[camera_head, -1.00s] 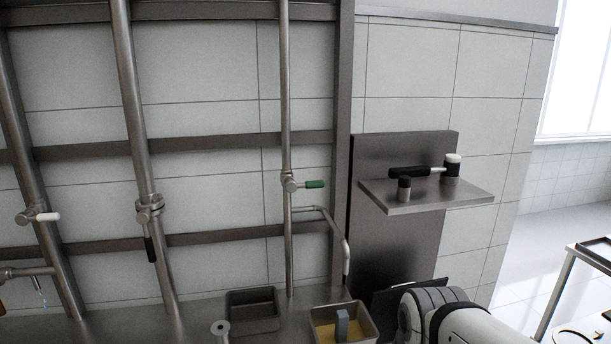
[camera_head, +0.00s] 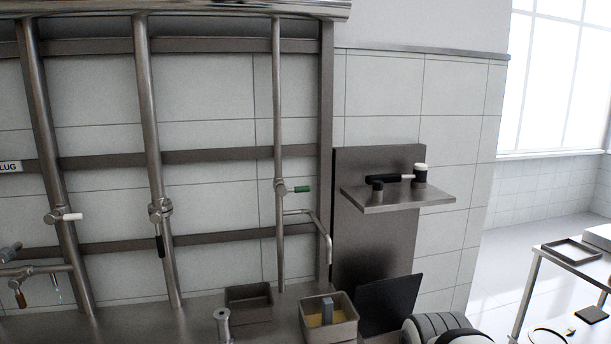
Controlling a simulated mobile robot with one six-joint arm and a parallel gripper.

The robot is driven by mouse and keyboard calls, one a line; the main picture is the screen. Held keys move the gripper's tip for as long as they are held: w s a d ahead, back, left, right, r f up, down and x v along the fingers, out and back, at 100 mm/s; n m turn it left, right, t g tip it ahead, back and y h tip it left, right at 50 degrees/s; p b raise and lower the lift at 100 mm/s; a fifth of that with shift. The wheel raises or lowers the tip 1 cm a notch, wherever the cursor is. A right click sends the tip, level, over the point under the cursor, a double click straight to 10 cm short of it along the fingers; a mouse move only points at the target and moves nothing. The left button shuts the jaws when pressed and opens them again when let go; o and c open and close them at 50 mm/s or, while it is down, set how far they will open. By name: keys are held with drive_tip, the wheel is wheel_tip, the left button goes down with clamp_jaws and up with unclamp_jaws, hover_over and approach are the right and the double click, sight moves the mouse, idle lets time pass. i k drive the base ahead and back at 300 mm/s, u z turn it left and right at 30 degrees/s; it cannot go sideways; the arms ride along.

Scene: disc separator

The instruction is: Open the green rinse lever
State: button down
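The green rinse lever (camera_head: 301,189) is a short green handle on a valve on the thin vertical pipe (camera_head: 278,120). It points sideways to the right, across the pipe. Below it, a bent spout (camera_head: 322,232) comes off the same pipe and ends pointing down. My gripper is not in view. Only a white and dark part of my arm (camera_head: 447,330) shows at the bottom edge, to the right of the lever and well below it.
A white-handled valve (camera_head: 68,217) and a black-handled valve (camera_head: 160,245) sit on thicker pipes to the left. A metal shelf (camera_head: 395,202) with a black-handled tool juts out at right. Below stand a dark tray (camera_head: 248,302) and a bin (camera_head: 346,318). A table (camera_head: 545,275) stands far right.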

sight(281, 190)
drive_tip(key=i, duration=1)
drive_tip(key=u, duration=0.45)
